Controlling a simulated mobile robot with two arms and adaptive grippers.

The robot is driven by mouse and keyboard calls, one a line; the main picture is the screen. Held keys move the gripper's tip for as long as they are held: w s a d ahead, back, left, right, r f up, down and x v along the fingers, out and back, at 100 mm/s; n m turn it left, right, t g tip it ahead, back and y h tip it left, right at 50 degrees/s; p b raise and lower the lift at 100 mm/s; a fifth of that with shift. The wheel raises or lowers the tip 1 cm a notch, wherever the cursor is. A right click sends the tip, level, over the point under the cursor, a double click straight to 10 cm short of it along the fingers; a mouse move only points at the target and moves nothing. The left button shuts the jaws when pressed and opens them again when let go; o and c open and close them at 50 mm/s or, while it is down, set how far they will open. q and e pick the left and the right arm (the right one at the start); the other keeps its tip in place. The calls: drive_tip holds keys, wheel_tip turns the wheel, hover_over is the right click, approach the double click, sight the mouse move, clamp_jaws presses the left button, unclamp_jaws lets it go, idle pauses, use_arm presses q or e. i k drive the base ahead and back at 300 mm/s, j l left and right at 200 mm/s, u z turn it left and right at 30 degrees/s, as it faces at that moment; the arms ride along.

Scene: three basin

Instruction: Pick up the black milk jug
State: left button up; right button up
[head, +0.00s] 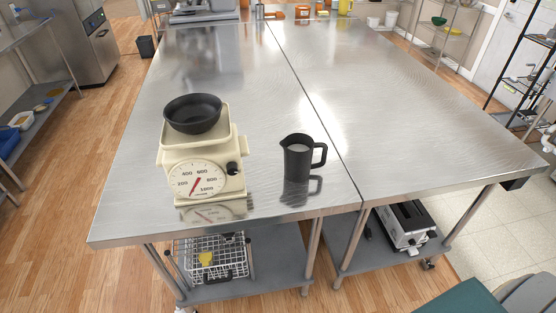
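The black milk jug (297,160) stands upright on the steel table (400,110), near its front edge and just left of the seam. Its handle points right, and something pale shows inside its top. Neither of my grippers shows in the head view, and nothing is touching the jug.
A cream kitchen scale (200,170) stands left of the jug, with a black bowl (193,113) on top. The table right of the jug and behind it is clear. Several items stand at the far edge. A wire basket (212,260) and a toaster (404,226) sit on lower shelves.

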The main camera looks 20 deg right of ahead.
sight(298, 148)
drive_tip(key=l+u, duration=0.4)
drive_tip(key=l, duration=0.35)
drive_tip(key=k+l+u, duration=0.15)
drive_tip(key=l+u, duration=0.2)
drive_tip(key=l, duration=0.4)
